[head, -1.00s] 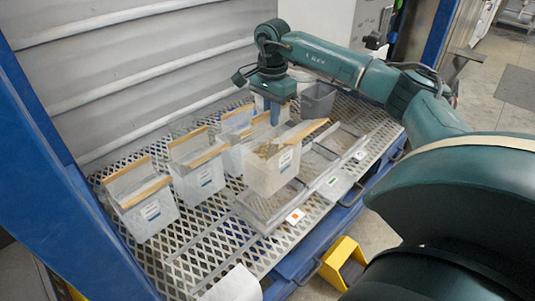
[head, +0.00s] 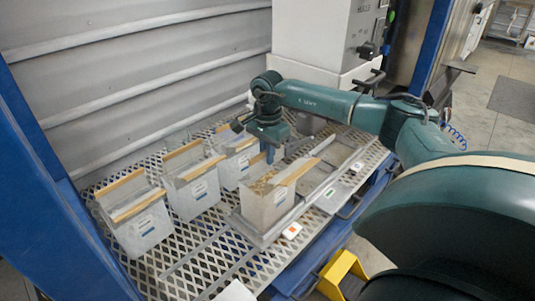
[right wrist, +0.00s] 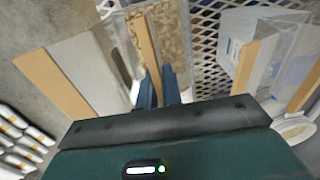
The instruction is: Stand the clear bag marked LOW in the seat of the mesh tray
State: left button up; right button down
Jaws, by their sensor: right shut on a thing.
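A clear bag (head: 262,207) with brown grainy contents, wooden strips along its top and a small white label hangs from my right gripper (head: 270,157). The label is too small to read. The bag is upright, at the near left end of the metal tray (head: 307,212), by its orange tag. I cannot tell whether its base touches the tray. In the right wrist view my right gripper's fingers (right wrist: 158,90) are shut at the bag's wooden strip (right wrist: 143,48), with the grainy contents (right wrist: 168,35) beyond. My left gripper is not in view.
Several other clear bags stand on the mesh deck to the left, the nearest row including a left one (head: 137,215) and a middle one (head: 193,187). A yellow step (head: 342,272) sits on the floor at front.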

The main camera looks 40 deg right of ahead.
jog(key=c, duration=1.6)
grip_release()
jog(key=shift+o, duration=0.2)
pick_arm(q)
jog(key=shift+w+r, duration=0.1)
pick_arm(e)
jog(key=shift+r, duration=0.1)
